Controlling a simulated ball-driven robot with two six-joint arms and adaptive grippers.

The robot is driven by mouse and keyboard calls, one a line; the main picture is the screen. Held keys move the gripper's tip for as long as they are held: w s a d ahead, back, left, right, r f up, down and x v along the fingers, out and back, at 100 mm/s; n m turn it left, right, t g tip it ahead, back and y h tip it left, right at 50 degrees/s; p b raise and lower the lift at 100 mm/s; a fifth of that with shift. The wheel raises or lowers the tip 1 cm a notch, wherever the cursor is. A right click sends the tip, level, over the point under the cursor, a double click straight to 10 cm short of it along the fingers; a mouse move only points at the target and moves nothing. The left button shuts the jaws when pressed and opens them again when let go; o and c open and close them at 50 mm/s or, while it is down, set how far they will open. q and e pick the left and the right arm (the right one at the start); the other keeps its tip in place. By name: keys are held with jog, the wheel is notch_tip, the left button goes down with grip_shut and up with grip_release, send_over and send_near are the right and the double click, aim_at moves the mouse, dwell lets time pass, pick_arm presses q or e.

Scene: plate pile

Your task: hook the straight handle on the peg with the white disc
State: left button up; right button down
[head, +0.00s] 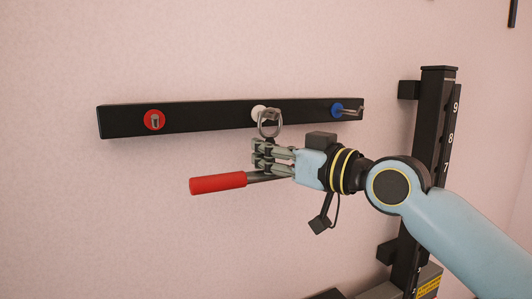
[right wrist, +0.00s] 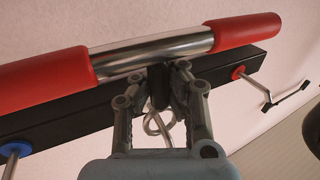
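The straight handle (head: 217,183) has red grips and a bare metal middle; it also shows in the right wrist view (right wrist: 160,52). My right gripper (head: 258,158) is shut on its middle, just below the rail. In the head view my gripper hides the handle's other grip. A metal ring (head: 269,124) stands up above my fingers, in front of the white disc (head: 258,112). I cannot tell whether the ring is around that peg or only before it. In the right wrist view my gripper (right wrist: 166,78) hides the white disc. My left gripper is not in view.
The black rail (head: 205,116) on the pink wall also bears a peg with a red disc (head: 153,120) at left and one with a blue disc (head: 337,110) at right. A black numbered post (head: 433,130) stands at right. The wall below the rail at left is clear.

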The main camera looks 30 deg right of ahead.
jog(key=shift+r, duration=0.1)
jog(key=c, duration=1.4)
grip_release()
jog(key=v, duration=0.7)
jog(key=shift+s, duration=0.25)
jog(key=shift+d, duration=0.1)
